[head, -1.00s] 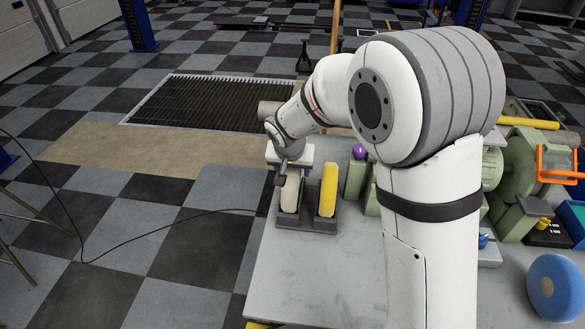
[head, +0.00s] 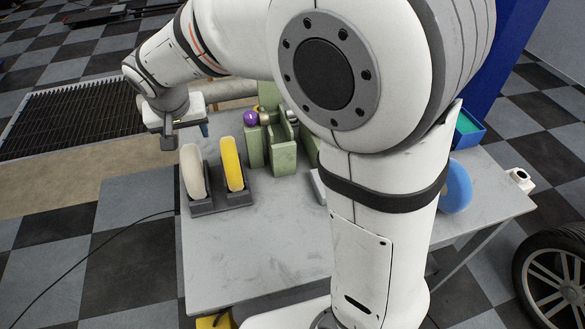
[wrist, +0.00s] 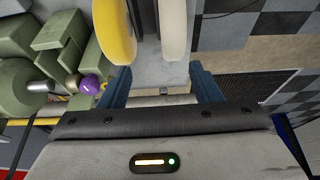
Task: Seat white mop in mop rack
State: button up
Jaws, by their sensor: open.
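The white mop (head: 193,171) is a thick pale disc standing on edge in the left slot of the dark grey mop rack (head: 236,200). A yellow mop (head: 232,164) stands upright in the slot to its right. My gripper (head: 168,142) is open and empty, behind and to the left of the white mop's top, and appears apart from it. In the wrist view, the blue fingers (wrist: 160,88) are spread wide with nothing between their tips. The white mop (wrist: 173,30) and yellow mop (wrist: 114,28) lie beyond them. The slot bottoms are hidden.
Green machine blocks (head: 283,157) and a purple knob (head: 250,118) stand right of the rack. A blue disc (head: 456,187) is at the bench's right side. The grey bench top (head: 262,250) in front of the rack is clear.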

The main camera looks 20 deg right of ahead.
jog(key=s+d+r+g, duration=0.1)
jog(key=s+d, duration=0.3)
jog(key=d, duration=0.4)
jog(key=s+d, duration=0.4)
jog(key=d, duration=0.3)
jog(key=s+d+f, duration=0.2)
jog(key=s+d, duration=0.5)
jog(key=s, duration=0.5)
jog(key=shift+d+f+g, duration=0.15)
jog(key=shift+d+g, duration=0.25)
jog(key=shift+o, duration=0.3)
